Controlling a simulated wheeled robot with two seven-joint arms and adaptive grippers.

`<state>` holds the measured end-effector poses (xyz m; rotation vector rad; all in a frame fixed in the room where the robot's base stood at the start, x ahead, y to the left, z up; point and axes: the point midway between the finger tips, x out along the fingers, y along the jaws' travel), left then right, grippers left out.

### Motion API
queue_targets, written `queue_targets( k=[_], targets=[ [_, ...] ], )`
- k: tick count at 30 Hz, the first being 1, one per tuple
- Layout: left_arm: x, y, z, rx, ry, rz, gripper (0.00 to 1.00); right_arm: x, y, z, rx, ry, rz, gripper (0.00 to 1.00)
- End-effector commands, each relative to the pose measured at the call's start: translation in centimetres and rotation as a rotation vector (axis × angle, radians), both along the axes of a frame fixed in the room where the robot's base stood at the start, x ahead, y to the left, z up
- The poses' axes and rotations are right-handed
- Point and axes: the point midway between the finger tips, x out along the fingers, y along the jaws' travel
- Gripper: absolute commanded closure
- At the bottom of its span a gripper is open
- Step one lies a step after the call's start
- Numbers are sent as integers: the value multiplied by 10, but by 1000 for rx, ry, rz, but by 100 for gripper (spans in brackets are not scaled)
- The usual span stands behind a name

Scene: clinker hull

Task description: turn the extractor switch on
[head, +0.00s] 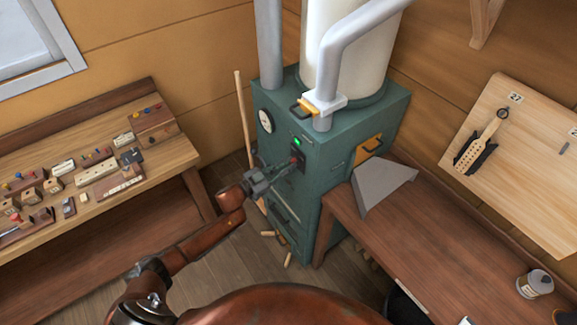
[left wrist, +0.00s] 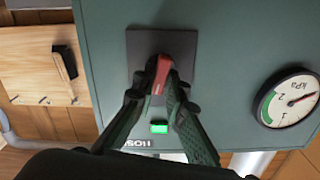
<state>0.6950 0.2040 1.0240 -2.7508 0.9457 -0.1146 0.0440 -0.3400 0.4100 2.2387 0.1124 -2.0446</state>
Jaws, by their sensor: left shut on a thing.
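The extractor (head: 335,175) is a green cabinet in the corner with a white cylinder and grey pipes on top. Its switch (left wrist: 162,75) is a red lever on a dark plate (left wrist: 190,46), beside a lit green lamp (left wrist: 159,128). The lamp also shows in the head view (head: 297,142). My left gripper (head: 288,166) is at the front of the cabinet. In the left wrist view its fingers (left wrist: 164,88) are shut on the red lever, hiding part of it. My right gripper is not in view.
A round pressure gauge (head: 265,121) is on the cabinet front. A workbench (head: 170,166) with tools and blocks stands at left. Another bench (head: 440,235) with a grey wedge-shaped piece (head: 383,183) stands at right. Small wooden pieces (head: 288,260) lie on the floor.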

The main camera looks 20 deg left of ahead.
Motion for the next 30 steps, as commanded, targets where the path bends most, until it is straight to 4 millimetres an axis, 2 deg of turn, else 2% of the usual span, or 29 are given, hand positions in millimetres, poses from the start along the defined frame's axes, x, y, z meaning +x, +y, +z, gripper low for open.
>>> queue_targets(
  k=[15, 30],
  targets=[
    [-2, -1, -3, 258, -199, -1, 100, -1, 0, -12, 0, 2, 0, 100],
    [-2, -1, -2, 304, -235, -2, 100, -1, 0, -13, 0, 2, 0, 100]
  ],
)
